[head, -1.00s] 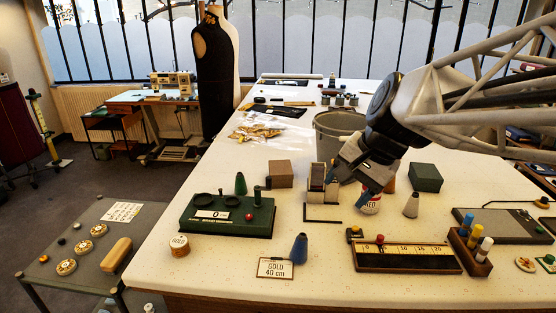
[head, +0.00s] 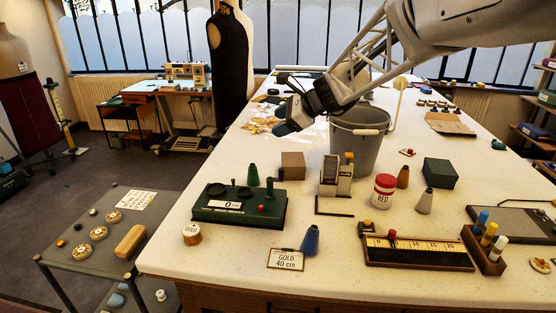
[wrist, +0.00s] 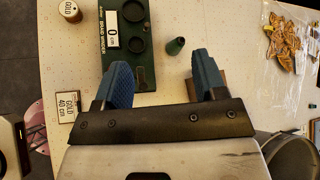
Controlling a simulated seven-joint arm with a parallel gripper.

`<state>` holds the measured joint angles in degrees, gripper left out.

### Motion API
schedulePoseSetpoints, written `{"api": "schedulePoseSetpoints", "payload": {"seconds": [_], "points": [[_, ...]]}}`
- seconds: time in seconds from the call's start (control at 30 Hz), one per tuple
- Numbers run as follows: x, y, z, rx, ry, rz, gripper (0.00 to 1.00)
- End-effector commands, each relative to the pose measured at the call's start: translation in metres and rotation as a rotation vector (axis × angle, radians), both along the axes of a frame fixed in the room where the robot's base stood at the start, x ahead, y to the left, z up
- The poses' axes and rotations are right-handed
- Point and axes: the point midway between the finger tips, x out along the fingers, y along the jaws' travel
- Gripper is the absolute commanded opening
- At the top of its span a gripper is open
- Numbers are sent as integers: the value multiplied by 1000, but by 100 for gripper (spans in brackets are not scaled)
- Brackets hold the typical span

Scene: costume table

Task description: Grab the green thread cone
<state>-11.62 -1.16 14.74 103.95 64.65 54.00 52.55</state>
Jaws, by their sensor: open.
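The green thread cone (head: 253,175) stands upright on the table just behind the dark green winder (head: 240,205). In the wrist view the cone (wrist: 175,46) shows beside the winder's edge, ahead of and between my two blue fingers. My gripper (head: 283,129) is open and empty, raised above the table, up and to the right of the cone in the head view. In the wrist view my gripper's fingers (wrist: 163,78) are spread wide, with nothing between their tips.
A cardboard box (head: 292,166) stands close to the right of the cone. A grey bucket (head: 357,145) stands behind it. A blue cone (head: 310,240) and the gold card (head: 286,259) are in front. A dark mannequin (head: 230,65) stands beyond the table.

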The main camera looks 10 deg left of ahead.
Motion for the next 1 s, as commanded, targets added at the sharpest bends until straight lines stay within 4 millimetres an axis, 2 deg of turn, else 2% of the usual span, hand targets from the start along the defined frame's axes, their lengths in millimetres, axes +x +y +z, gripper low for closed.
{"api": "schedulePoseSetpoints", "payload": {"seconds": [0.03, 0.2, 0.4, 0.9, 1.0], "points": [[14, 10, -5, 30, 31, -25, 65], [53, 41, -16, 138, 138, -111, 65], [81, 62, -26, 216, 220, -174, 65], [120, 93, -43, 326, 340, -258, 65], [118, 92, -68, 323, 341, -258, 65]]}}
